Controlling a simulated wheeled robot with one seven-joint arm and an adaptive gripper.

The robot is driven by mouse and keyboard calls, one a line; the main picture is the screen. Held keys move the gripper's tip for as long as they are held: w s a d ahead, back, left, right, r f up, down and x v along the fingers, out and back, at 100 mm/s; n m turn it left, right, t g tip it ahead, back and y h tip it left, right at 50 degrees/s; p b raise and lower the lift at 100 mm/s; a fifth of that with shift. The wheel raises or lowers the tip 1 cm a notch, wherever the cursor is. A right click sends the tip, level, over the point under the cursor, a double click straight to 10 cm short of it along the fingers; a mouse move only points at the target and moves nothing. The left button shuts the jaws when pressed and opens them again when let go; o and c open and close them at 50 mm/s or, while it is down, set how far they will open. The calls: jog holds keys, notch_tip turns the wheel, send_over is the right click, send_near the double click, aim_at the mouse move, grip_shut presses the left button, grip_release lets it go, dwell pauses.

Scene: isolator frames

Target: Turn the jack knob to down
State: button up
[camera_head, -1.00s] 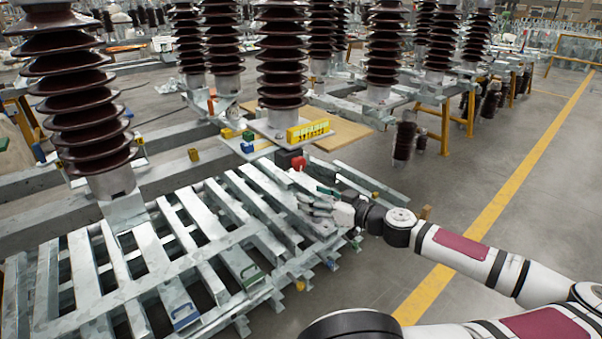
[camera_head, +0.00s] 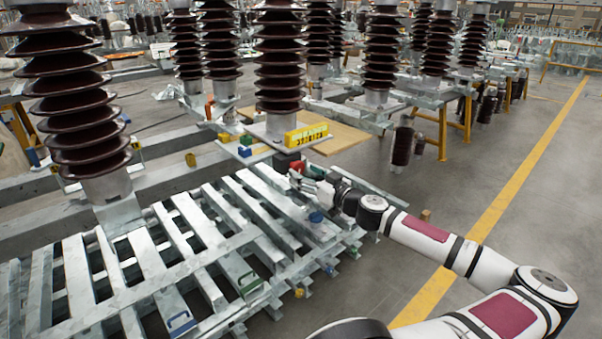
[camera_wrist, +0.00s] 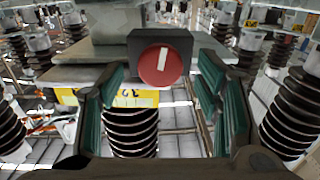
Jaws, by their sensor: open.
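The jack knob is a round red knob (camera_wrist: 160,66) with a short white mark on its face. The mark runs nearly upright in the wrist view, in the upper half of the knob, leaning slightly. The knob sits on a dark square box (camera_wrist: 185,42); in the head view the red knob (camera_head: 297,166) shows small on the dark box (camera_head: 284,160) below the yellow label. My gripper (camera_head: 314,187) is just right of and below the knob there. In the wrist view my gripper (camera_wrist: 163,70) is open, its teal-padded fingers apart on either side of the knob with gaps.
A yellow label block (camera_head: 306,134) stands on the plate above the knob box. Stacked grey metal frames (camera_head: 215,245) lie below and left of my gripper. Tall brown insulators (camera_head: 278,65) stand behind. The floor (camera_head: 450,180) to the right is largely clear.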

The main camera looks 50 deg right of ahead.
jog(key=shift+x, duration=1.2)
jog(key=c, duration=1.2)
jog(key=shift+o, duration=0.2)
